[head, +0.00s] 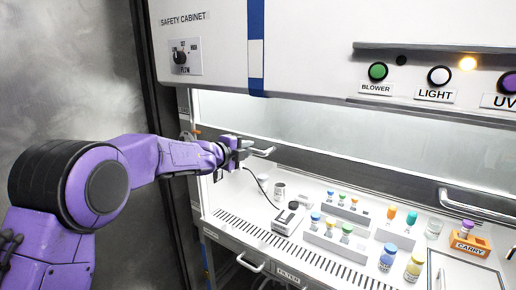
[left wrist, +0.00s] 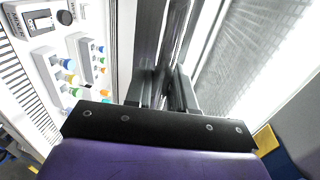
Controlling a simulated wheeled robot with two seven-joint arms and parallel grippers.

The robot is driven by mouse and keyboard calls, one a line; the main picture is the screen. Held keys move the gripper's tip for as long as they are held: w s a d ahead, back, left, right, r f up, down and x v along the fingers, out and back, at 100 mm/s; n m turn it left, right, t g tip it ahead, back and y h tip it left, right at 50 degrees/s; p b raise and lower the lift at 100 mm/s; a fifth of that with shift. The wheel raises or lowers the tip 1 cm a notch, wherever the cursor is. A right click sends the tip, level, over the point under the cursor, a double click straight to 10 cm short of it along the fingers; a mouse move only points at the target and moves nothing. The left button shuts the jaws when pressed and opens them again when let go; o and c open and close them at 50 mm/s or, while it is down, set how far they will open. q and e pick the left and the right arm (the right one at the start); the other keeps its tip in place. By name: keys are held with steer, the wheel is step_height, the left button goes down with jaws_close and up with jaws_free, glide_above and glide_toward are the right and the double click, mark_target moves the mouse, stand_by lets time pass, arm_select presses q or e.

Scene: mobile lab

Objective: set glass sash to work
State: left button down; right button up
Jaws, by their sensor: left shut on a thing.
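The glass sash (head: 320,118) of the safety cabinet is partly raised, with a dark bottom rail (head: 375,178) above the work surface. The sash has a metal handle (head: 262,151) at its left and another handle (head: 480,206) at its right. My left gripper (head: 241,150) is shut on the left handle. My right gripper is not in view.
Below the sash are vial racks (head: 335,248), a small device (head: 288,218), loose vials (head: 387,257) and an orange carry block (head: 470,244) on the white work surface. A vent grille (head: 290,255) runs along the front. Blower, light and UV buttons (head: 439,76) are above.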

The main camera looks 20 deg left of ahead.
arm_select(q)
step_height(320, 180, down, 18)
steer(key=b, duration=1.2)
steer(key=shift+f, duration=0.2)
steer(key=c, duration=1.1)
jaws_free()
steer(key=shift+r, duration=0.1)
steer(key=shift+s+b, duration=0.1)
steer(key=shift+b, duration=0.2)
steer(key=b+v, duration=0.2)
steer(key=v, duration=0.8)
steer(key=shift+s, duration=0.2)
steer(key=shift+a, duration=0.15)
